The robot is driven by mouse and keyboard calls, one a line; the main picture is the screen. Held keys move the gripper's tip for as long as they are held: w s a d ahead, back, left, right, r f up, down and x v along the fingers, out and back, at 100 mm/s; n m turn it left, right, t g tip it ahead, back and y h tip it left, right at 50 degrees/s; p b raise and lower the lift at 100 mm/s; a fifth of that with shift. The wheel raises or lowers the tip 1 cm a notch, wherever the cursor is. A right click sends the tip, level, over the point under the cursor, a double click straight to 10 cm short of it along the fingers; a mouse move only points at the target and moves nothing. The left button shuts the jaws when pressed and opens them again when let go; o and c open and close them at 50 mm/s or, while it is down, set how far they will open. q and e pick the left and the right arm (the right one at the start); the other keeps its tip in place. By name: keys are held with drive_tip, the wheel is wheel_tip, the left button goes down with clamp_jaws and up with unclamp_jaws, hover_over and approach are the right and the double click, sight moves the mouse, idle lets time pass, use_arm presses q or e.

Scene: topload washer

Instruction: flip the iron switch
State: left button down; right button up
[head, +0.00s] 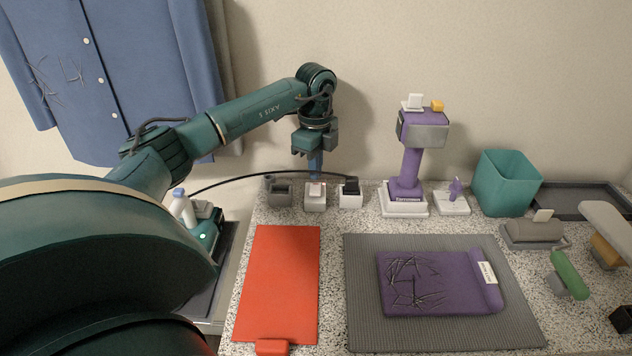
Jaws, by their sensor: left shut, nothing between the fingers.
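Three small switch or socket boxes stand in a row at the back of the speckled counter. They are a grey box (279,192), a white box (315,198) with a reddish mark on top, and a white box (351,200) with a black piece on it. I cannot tell for certain which is the iron switch. My left gripper (316,172) points down just above the middle box. Its bluish fingertips are shut and empty, and I cannot tell whether they touch the box. My right gripper is not in view.
A black cable (262,176) runs from the left to the boxes. A purple stand (408,170) and teal bin (507,183) are to the right. A red mat (277,280) and a folded purple cloth (425,283) on a grey mat (362,312) lie in front.

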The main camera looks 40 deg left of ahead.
sight(316, 185)
use_arm(q)
drive_tip(key=shift+r+p, duration=0.55)
drive_tip(key=shift+r, duration=0.4)
wheel_tip(316, 185, up, 2)
drive_tip(key=shift+p, duration=0.9)
drive_tip(key=shift+r+p, duration=0.55)
drive_tip(key=shift+r, duration=0.05)
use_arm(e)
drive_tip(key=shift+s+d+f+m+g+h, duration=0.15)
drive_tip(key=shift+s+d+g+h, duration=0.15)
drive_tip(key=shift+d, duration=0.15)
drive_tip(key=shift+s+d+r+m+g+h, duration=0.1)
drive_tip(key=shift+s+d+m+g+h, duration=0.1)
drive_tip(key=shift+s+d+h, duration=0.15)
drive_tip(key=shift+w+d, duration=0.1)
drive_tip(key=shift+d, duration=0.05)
